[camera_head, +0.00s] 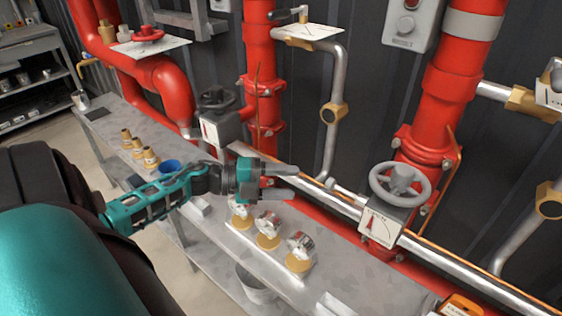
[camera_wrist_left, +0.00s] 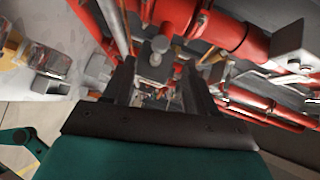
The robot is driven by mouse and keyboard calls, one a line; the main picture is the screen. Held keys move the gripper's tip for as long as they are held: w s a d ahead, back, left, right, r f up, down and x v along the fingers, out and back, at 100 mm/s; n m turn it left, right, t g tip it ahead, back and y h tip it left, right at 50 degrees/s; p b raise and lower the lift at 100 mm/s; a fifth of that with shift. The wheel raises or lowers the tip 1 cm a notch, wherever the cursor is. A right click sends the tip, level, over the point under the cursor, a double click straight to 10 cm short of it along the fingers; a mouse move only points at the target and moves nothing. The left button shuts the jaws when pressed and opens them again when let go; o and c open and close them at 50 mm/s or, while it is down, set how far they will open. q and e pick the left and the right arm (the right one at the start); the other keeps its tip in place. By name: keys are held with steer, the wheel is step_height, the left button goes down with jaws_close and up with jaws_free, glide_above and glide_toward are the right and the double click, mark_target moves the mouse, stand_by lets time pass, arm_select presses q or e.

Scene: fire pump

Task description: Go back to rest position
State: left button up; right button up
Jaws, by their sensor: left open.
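My left gripper (camera_head: 282,181) is open and empty in the head view. Its arm comes in from the left, above the grey bench (camera_head: 217,250), and its fingers point right toward the red pipes. In the left wrist view, the two dark fingers of this gripper (camera_wrist_left: 158,85) stand apart with nothing between them. Pipes and a grey valve part show beyond the fingertips. My right gripper does not show in either view.
Several brass-and-silver fittings (camera_head: 268,232) stand on the bench below the gripper. Brass pieces (camera_head: 138,147) and a blue cup (camera_head: 170,166) stand further left. A grey handwheel (camera_head: 400,183) and red pipe (camera_head: 437,115) stand at right. A bucket (camera_head: 254,289) is at the front.

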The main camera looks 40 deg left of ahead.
arm_select(q)
steer(key=shift+s+a+r, duration=0.1)
steer(key=shift+s+a, duration=0.15)
steer(key=shift+s, duration=0.05)
stand_by(0.4)
steer(key=s+d+f+n+y, duration=0.4)
steer(key=d+f+n, duration=0.3)
steer(key=d+n, duration=0.2)
steer(key=s+d+f+n+g+y, duration=0.1)
steer(key=s+d+f+n+y, duration=0.3)
steer(key=n, duration=0.9)
steer(key=s+d+f, duration=0.3)
steer(key=d, duration=0.2)
steer(key=shift+d+f+y, duration=0.2)
steer(key=shift+d+y, duration=0.15)
steer(key=shift+y, duration=0.05)
stand_by(0.9)
